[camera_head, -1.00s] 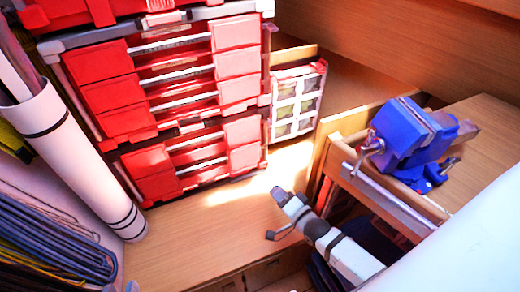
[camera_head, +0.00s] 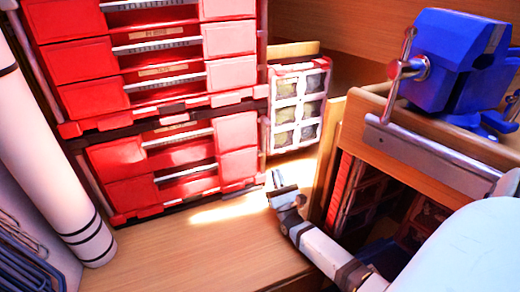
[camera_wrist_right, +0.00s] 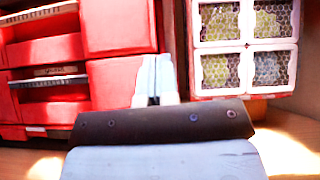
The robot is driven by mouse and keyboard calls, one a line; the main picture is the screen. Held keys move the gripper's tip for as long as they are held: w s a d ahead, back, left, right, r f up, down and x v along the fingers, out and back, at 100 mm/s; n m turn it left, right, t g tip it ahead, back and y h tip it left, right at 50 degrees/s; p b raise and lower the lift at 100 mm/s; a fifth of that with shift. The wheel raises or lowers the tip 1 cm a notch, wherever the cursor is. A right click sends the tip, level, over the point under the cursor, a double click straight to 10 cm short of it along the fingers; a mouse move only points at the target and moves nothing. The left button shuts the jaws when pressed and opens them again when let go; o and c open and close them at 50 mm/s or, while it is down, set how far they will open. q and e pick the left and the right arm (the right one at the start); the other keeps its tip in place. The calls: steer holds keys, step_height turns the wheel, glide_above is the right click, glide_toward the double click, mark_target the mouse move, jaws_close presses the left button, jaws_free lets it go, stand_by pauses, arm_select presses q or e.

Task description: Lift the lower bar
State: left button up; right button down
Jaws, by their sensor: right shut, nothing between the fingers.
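Red stacked boxes (camera_head: 70,66) stand at the left and centre of the head view. Pale bars cross their fronts: an upper bar (camera_head: 165,80) and a lower bar (camera_head: 187,174) on the bottom box. I cannot tell which one the task calls the lower bar. My right gripper (camera_head: 276,181) is shut and empty, in front of the stack's lower right corner and apart from the bars. In the right wrist view its fingers (camera_wrist_right: 155,76) lie together before a red box (camera_wrist_right: 118,85). My left gripper is out of view.
A rack with pale mesh windows (camera_head: 298,108) stands right of the boxes. A blue vise (camera_head: 455,62) sits on a wooden bench at the right. A white tube (camera_head: 50,150) leans at the left. The wooden floor (camera_head: 180,255) in front is clear.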

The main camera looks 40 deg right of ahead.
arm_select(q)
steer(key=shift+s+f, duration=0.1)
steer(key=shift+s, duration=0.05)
arm_select(e)
steer(key=shift+w+d+f+m, duration=0.15)
steer(key=shift+d+m, duration=0.1)
steer(key=shift+m, duration=0.35)
steer(key=b, duration=0.2)
glide_toward(265, 124)
steer(key=w+r, duration=0.1)
steer(key=w+d, duration=0.1)
steer(key=w, duration=0.1)
steer(key=w+d+r, duration=0.1)
steer(key=w, duration=0.1)
steer(key=shift+w+r, duration=0.2)
steer(key=shift+r, duration=0.15)
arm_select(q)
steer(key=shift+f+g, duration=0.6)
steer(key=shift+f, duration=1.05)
arm_select(e)
steer(key=shift+r, duration=0.45)
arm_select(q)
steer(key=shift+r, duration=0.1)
arm_select(e)
steer(key=shift+r, duration=0.1)
